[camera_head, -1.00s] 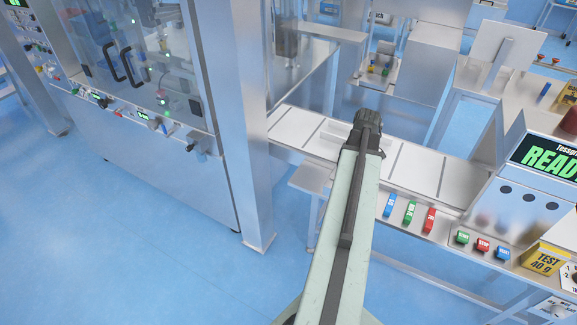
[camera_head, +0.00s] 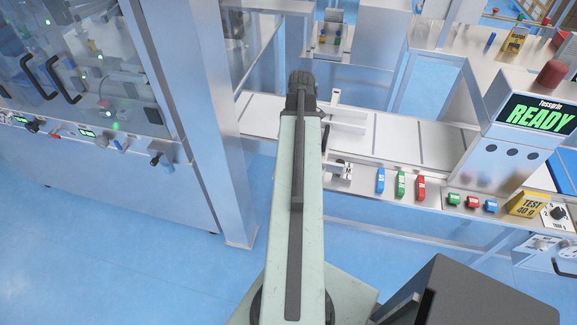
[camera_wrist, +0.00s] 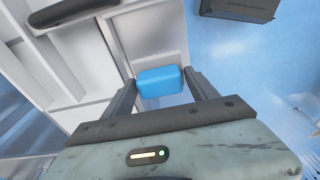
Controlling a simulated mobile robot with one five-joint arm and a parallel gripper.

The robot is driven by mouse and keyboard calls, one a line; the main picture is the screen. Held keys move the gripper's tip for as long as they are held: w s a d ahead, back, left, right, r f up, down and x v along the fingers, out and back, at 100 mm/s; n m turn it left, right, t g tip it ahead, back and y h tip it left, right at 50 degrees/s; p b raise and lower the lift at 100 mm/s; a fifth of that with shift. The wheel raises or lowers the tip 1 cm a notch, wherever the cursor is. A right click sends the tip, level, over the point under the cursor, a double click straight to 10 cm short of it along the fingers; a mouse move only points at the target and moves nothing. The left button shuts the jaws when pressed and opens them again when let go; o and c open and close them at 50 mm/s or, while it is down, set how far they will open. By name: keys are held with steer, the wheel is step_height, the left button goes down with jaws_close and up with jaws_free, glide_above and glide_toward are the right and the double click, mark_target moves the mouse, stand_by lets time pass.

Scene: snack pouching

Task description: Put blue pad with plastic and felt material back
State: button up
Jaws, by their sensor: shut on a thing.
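A small blue pad (camera_wrist: 160,84) with rounded edges sits between the two dark fingers of my gripper (camera_wrist: 162,92) in the wrist view. My gripper is shut on it. Behind it in the wrist view is a pale grey panel, with blue floor to the right. In the head view my arm reaches forward, its end near the left part of the conveyor. The arm hides my gripper and the pad there. I cannot tell the pad's plastic from its felt.
The pale conveyor (camera_head: 430,145) runs across the middle. Along its front are coloured buttons (camera_head: 401,184), and a display reading READY (camera_head: 540,115) stands at right. A metal post (camera_head: 200,110) and a glazed machine (camera_head: 75,150) stand at left. Blue floor (camera_head: 110,265) is clear at lower left.

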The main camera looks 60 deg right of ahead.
step_height(320, 180, down, 10)
steer(key=b, duration=1)
steer(key=shift+s+f, duration=0.1)
steer(key=shift+f, duration=0.1)
steer(key=shift+r, duration=0.25)
steer(key=shift+f, duration=0.25)
steer(key=o, duration=1.5)
steer(key=shift+r, duration=0.1)
steer(key=r+p, duration=0.4)
steer(key=s+r+p, duration=0.1)
steer(key=r+p, duration=0.7)
steer(key=shift+s+d+r, duration=0.2)
steer(key=shift+s, duration=0.05)
steer(key=shift+f, duration=0.1)
